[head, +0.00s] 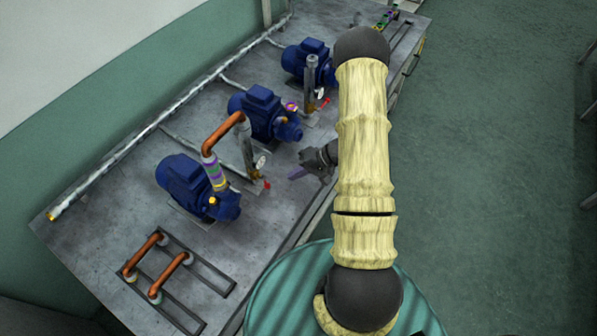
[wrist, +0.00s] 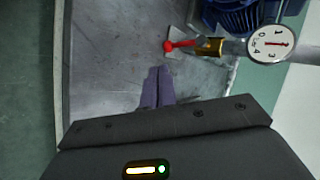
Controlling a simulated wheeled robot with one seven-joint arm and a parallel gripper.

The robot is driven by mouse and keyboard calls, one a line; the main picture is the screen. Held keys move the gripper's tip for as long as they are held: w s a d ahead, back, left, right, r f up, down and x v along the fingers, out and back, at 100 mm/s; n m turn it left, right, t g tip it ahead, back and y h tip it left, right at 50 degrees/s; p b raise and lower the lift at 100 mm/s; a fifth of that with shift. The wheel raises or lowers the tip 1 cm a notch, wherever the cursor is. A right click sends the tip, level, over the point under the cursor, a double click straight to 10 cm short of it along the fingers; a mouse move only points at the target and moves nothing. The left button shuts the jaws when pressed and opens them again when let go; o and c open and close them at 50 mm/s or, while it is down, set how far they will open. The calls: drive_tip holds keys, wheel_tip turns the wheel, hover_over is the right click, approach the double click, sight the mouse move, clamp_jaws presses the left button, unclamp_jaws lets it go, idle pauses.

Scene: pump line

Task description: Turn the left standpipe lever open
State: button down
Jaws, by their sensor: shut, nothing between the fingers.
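The left standpipe (head: 246,148) rises beside the nearest blue pump, with a round gauge (head: 261,161) and a small red lever (head: 267,185) low on its front side. In the wrist view the red lever (wrist: 184,44) lies roughly in line with the brass valve (wrist: 209,47), its knob pointing away from the gauge (wrist: 271,44). My gripper (head: 296,173) is to the right of this lever in the head view. Its purple fingers (wrist: 157,88) are shut and empty. They are apart from the lever, which lies ahead of their tips.
Another standpipe (head: 310,76) with a red lever stands farther back. Blue pumps (head: 185,183) line the metal bench (head: 120,215). A copper pipe (head: 224,130) arches beside the left standpipe. A rack with copper pipes (head: 160,270) lies at the front. Bench beside my fingers is bare.

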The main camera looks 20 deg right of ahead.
sight(280, 187)
drive_tip(key=x, duration=0.7)
